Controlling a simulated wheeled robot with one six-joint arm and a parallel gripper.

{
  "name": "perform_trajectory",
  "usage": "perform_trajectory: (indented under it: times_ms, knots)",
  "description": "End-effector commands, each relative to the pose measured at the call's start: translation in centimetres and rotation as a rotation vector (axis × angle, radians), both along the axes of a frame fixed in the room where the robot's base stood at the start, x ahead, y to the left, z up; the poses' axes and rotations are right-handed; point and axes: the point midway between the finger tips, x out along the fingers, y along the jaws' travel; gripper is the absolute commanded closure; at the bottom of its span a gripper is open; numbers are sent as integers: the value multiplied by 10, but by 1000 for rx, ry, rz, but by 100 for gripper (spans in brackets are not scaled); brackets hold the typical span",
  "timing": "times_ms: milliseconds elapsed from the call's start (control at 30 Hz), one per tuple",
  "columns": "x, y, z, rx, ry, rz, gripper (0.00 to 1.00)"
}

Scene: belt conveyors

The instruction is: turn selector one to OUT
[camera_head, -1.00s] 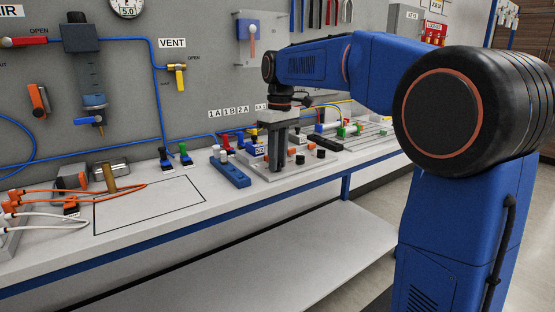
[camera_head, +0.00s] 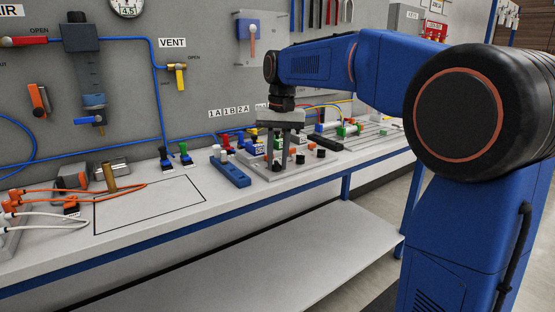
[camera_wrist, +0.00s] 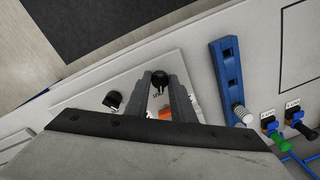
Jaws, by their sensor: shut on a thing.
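My gripper (camera_head: 278,166) points down over the light grey control plate (camera_head: 325,163) on the bench. In the wrist view its two grey fingers (camera_wrist: 161,84) close on the sides of a black selector knob (camera_wrist: 160,77). An orange part (camera_wrist: 165,114) shows between the fingers. In the head view the fingers partly hide the held knob.
A blue slotted block (camera_head: 232,172) lies left of the plate; it also shows in the wrist view (camera_wrist: 228,75). Green and blue fittings (camera_head: 184,153) stand near the wall panel. An outlined area (camera_head: 150,204) on the bench is empty. Colored hoses run behind the plate.

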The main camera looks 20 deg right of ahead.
Motion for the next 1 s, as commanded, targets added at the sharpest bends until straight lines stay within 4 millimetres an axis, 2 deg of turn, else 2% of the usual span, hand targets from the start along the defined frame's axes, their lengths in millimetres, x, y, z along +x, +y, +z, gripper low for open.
perform_trajectory:
  times_ms: [333, 900, 933, 1000]
  knots:
    - [0, 1, 0, 1, -2, -151, 100]
    - [0, 1, 0, 1, -1, -182, 100]
    - [0, 1, 0, 1, -1, -182, 73]
    - [0, 1, 0, 1, -1, -182, 59]
